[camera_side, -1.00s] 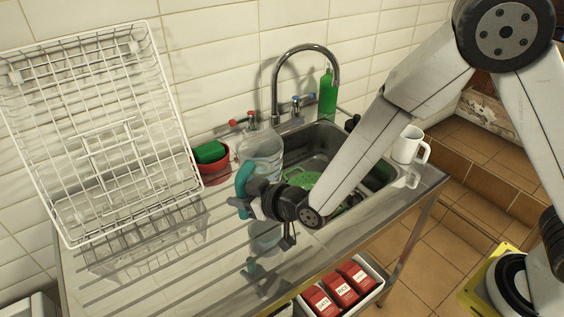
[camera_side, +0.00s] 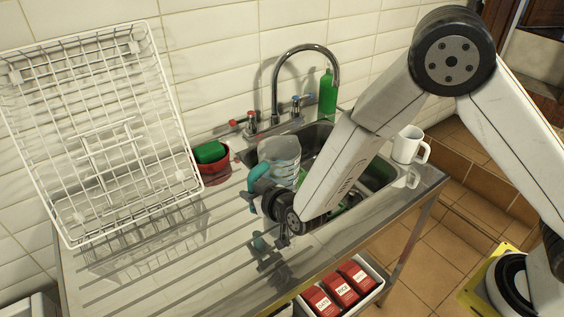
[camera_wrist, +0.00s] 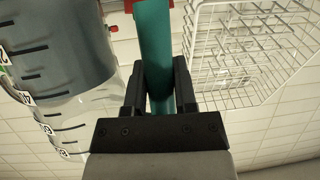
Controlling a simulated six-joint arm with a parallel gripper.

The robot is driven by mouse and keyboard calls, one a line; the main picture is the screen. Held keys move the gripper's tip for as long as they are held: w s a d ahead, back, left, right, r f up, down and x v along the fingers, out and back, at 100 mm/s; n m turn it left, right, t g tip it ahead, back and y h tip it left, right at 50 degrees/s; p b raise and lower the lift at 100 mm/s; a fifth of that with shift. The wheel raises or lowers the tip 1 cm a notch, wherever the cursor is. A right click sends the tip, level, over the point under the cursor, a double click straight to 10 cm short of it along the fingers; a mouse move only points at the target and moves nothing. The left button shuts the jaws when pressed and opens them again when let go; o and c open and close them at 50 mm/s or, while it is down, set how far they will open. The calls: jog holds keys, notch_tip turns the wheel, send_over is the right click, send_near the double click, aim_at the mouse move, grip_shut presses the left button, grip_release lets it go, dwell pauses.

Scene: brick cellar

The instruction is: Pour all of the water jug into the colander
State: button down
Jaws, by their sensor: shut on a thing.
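My gripper (camera_side: 263,198) is shut on the teal handle (camera_wrist: 153,40) of the clear water jug (camera_side: 281,151). The jug is held above the counter at the left edge of the sink. In the wrist view the jug (camera_wrist: 62,75) fills the left side, with black scale marks on its wall and the handle between my fingers (camera_wrist: 160,85).
A curved tap (camera_side: 306,48) rises behind the sink (camera_side: 376,178), with a green bottle (camera_side: 327,95) nearby. A red pot (camera_side: 216,171) with a green sponge and a white wire rack (camera_side: 100,130) stand left. A white mug (camera_side: 410,147) stands right. The front-left drainboard is clear.

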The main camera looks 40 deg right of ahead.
aim_at(266, 164)
jog(key=shift+r, duration=0.2)
jog(key=shift+w+d+r+m+y, duration=0.1)
jog(key=shift+d+r+m+y, duration=0.15)
jog(key=shift+r, duration=0.2)
jog(key=shift+w+d+r+m+y, duration=0.1)
jog(key=shift+d+r+m+y, duration=0.1)
jog(key=shift+r+m, duration=0.2)
jog(key=shift+d+r+m+y, duration=0.15)
jog(key=shift+r+m+y, duration=0.1)
jog(key=shift+r, duration=0.25)
jog(key=shift+w+d+r+m+g+y, duration=0.2)
jog(key=shift+d+r+m+g+y, duration=0.15)
jog(key=shift+d+r+m, duration=0.25)
jog(key=shift+w+d+r+m+g+y, duration=0.25)
jog(key=shift+d+r+m+y, duration=0.25)
jog(key=shift+d+r, duration=0.25)
jog(key=shift+w+d+r+m+y, duration=0.1)
jog(key=shift+d+r+m+y, duration=0.15)
jog(key=shift+d, duration=0.2)
jog(key=shift+w+d+r+m+y, duration=0.1)
jog(key=shift+d+m+y, duration=0.15)
jog(key=shift+d, duration=0.2)
